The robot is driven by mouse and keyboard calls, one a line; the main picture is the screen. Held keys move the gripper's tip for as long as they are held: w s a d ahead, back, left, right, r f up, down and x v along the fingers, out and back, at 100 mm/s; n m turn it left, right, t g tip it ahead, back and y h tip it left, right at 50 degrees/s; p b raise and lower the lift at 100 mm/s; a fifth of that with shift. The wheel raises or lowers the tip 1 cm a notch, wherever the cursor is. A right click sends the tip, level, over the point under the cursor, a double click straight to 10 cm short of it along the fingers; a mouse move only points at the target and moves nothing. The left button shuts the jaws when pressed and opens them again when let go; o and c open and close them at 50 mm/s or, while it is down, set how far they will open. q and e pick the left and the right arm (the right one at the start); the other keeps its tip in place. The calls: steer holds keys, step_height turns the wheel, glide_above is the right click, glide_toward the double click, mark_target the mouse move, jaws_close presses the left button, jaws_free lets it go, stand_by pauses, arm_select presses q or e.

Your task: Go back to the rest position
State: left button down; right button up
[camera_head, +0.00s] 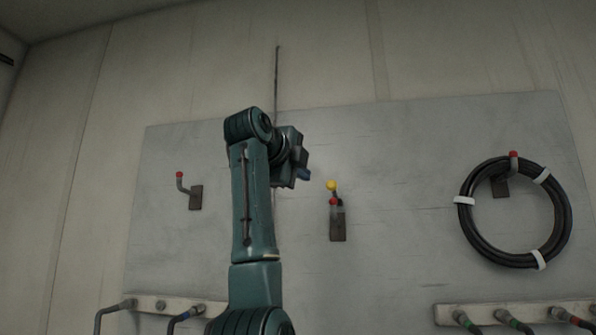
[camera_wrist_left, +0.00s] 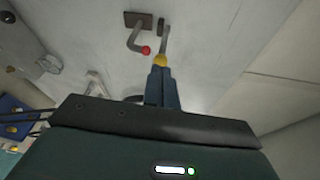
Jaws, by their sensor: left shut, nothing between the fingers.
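My left arm rises through the middle of the head view in front of the grey panel (camera_head: 400,150). My left gripper (camera_head: 304,175) is mostly hidden behind its wrist. Its dark blue fingers (camera_wrist_left: 162,84) are closed together and empty in the left wrist view. A yellow ball tip (camera_head: 331,186) on a short lever stands just right of the gripper, and it shows beyond the fingertips in the wrist view (camera_wrist_left: 160,60). I cannot tell whether they touch. Beside it is a red-tipped hook (camera_head: 334,203), also in the wrist view (camera_wrist_left: 140,42). My right gripper is not in view.
A black hose coil (camera_head: 469,235) with white ties hangs on a red-tipped hook (camera_head: 513,157) at the right. An empty red-tipped hook (camera_head: 182,182) is at the left. Rails with hose fittings (camera_head: 160,306) (camera_head: 520,312) run along the bottom.

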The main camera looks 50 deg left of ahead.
arm_select(q)
steer(key=shift+w, duration=0.15)
stand_by(0.3)
